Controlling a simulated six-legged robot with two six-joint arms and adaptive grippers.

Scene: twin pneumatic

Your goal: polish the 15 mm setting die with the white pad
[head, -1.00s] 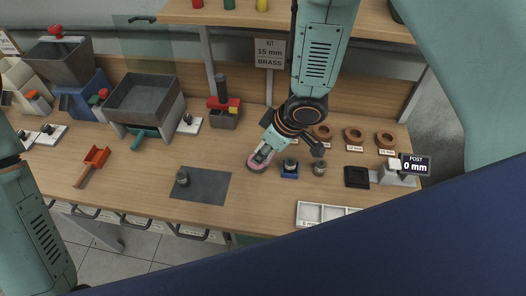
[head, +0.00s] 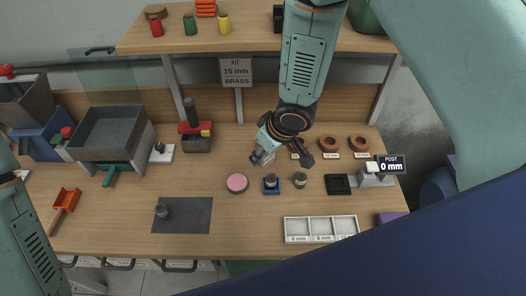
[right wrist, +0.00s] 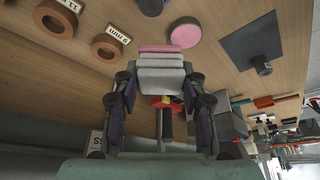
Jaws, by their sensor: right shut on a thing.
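My right gripper (head: 262,157) is shut on a pale layered block, the white pad (right wrist: 160,75), whose outer face is pink. It is above the bench, apart from a round pink-topped disc (head: 237,183), which also shows in the right wrist view (right wrist: 186,32). A grey metal die (head: 271,181) stands in a small blue holder, just below the gripper in the picture. Another grey die (head: 300,180) stands to its right. A third die-like grey piece (head: 162,210) stands on a dark mat (head: 190,217). I cannot read which is 15 mm. My left gripper is out of view.
Brown rings (head: 330,143) with size labels stand behind. A black square tray (head: 338,184), a post gauge (head: 375,176) reading 0 mm and a white compartment tray (head: 321,228) lie right and front. A shelf (head: 240,47) hangs above.

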